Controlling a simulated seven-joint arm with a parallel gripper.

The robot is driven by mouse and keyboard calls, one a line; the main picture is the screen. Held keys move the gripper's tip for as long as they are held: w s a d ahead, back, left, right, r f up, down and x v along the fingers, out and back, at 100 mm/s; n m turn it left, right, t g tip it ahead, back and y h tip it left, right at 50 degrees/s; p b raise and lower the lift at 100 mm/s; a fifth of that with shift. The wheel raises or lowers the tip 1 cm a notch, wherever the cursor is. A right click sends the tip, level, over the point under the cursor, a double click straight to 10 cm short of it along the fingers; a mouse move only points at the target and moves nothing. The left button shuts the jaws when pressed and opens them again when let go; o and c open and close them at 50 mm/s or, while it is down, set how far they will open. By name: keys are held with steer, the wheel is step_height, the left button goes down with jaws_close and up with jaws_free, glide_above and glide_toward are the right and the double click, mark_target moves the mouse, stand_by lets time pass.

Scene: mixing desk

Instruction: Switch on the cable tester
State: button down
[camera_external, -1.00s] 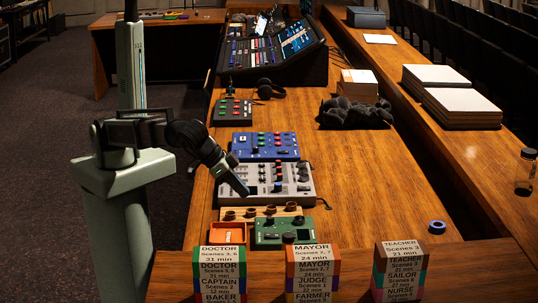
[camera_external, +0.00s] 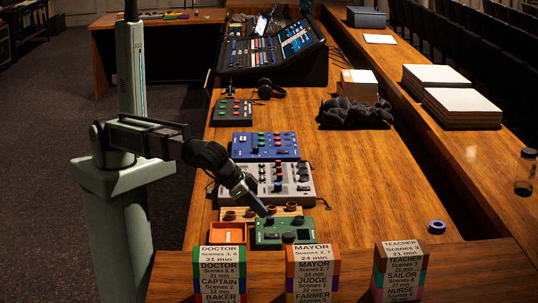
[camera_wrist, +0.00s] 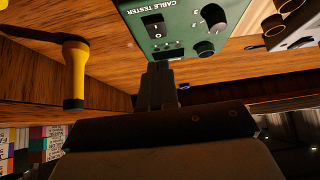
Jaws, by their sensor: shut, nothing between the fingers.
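The cable tester (camera_external: 290,236) is a green box on the desk at the front, with small dark controls on its top. In the wrist view the cable tester (camera_wrist: 180,42) fills the top middle, with its label, a black rocker switch (camera_wrist: 154,25) marked I and O, and a black knob (camera_wrist: 205,48). Which side of the rocker is pressed I cannot tell. My gripper (camera_external: 264,212) is shut and empty, over the far left part of the tester.
A grey mixer (camera_external: 290,190) and a blue box (camera_external: 264,151) stand behind the tester. An orange tray (camera_external: 223,235) lies to its left. Labelled block stacks (camera_external: 313,272) stand in front. A yellow-handled tool (camera_wrist: 76,75) shows in the wrist view. The desk right of the tester is mostly clear.

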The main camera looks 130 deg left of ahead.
mark_target(268, 234)
steer(key=f, duration=0.3)
steer(key=shift+w+a+f, duration=0.25)
steer(key=shift+a+f, duration=0.05)
steer(key=shift+d+f, duration=0.1)
steer(key=shift+f, duration=0.8)
steer(key=shift+f, duration=0.15)
steer(key=shift+s+d+f, duration=0.1)
steer(key=shift+s+f, duration=0.05)
steer(key=shift+f, duration=0.1)
steer(key=shift+r, duration=0.15)
steer(key=shift+r, duration=0.65)
steer(key=shift+r, duration=0.1)
